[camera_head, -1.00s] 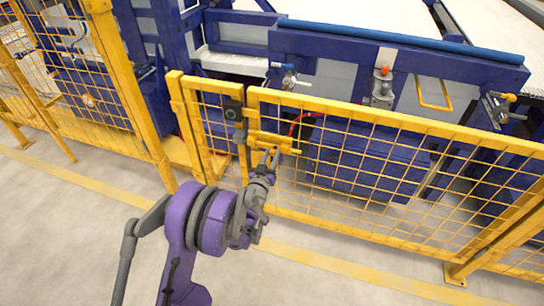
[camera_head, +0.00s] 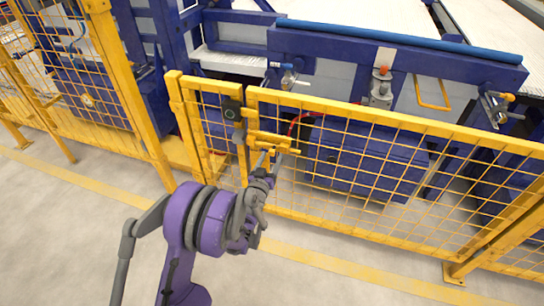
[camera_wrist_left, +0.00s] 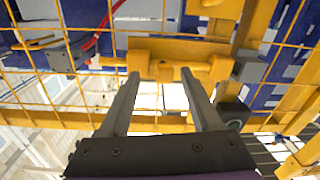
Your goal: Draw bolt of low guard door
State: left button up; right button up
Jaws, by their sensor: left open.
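The low guard door (camera_head: 218,98) is a narrow yellow mesh panel in the fence, standing upright in the head view. Its yellow bolt (camera_head: 270,140) lies horizontally across the post beside the door; it also shows in the wrist view (camera_wrist_left: 180,50), with short lugs along its lower edge. My left gripper (camera_head: 270,160) is just in front of and below the bolt. In the wrist view the left gripper (camera_wrist_left: 160,80) is open, its two grey fingers pointing at the bolt, with a small yellow lug between the tips. Contact cannot be told. My right gripper is not in view.
Yellow mesh fence (camera_head: 390,160) runs right of the door and more stands to the left. A dark box with a round face (camera_head: 232,110) sits on the post above the bolt. Blue machinery (camera_head: 400,65) stands behind. The floor (camera_head: 70,220) in front is clear.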

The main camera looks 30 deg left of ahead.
pick_arm(q)
jog(key=v, duration=0.9)
jog(key=shift+s+p, duration=0.2)
jog(key=shift+p, duration=0.15)
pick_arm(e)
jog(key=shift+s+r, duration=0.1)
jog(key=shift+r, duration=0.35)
pick_arm(q)
jog(key=shift+d, duration=0.15)
jog(key=s+d+r+m+g+h, duration=0.2)
jog(key=s+d+r+g+h, duration=0.1)
jog(key=s+d+g, duration=0.6)
jog(key=s+d+m+g+h, duration=0.1)
jog(key=s+d, duration=0.2)
jog(key=s, duration=0.3)
jog(key=s+d+f+m+g, duration=0.1)
jog(key=s+d+g, duration=0.15)
jog(key=s, duration=0.35)
jog(key=s+d+m+h, duration=0.1)
jog(key=s+d, duration=0.2)
jog(key=s, duration=0.3)
notch_tip(320, 180, up, 25)
jog(key=p, duration=2.2)
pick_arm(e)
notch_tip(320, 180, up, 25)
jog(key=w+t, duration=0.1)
